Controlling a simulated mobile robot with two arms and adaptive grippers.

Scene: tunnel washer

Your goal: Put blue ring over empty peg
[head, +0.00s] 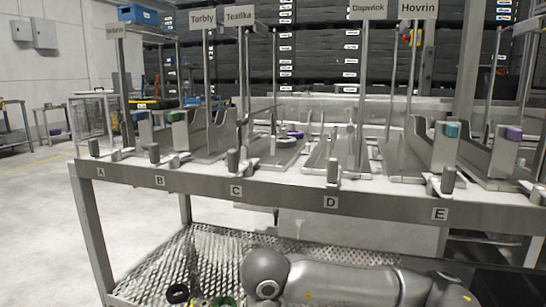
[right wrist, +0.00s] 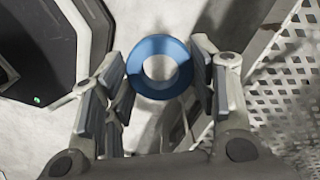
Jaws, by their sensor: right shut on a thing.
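A blue ring (right wrist: 160,45) is held between the two finger pads of my right gripper (right wrist: 162,78), seen in the right wrist view. The ring's open hole faces the camera, and bare floor shows through it. In the head view, short dark pegs stand along the front edge of the metal rack: one by label C (head: 233,162), one by D (head: 333,172) and one by E (head: 448,180). These show no ring on them. The blue ring and my right gripper do not show in the head view, where only a grey arm of mine crosses the bottom. My left gripper is not in view.
A purple ring (head: 295,134) lies farther back in the rack. Metal troughs and upright signposts fill the rack top.

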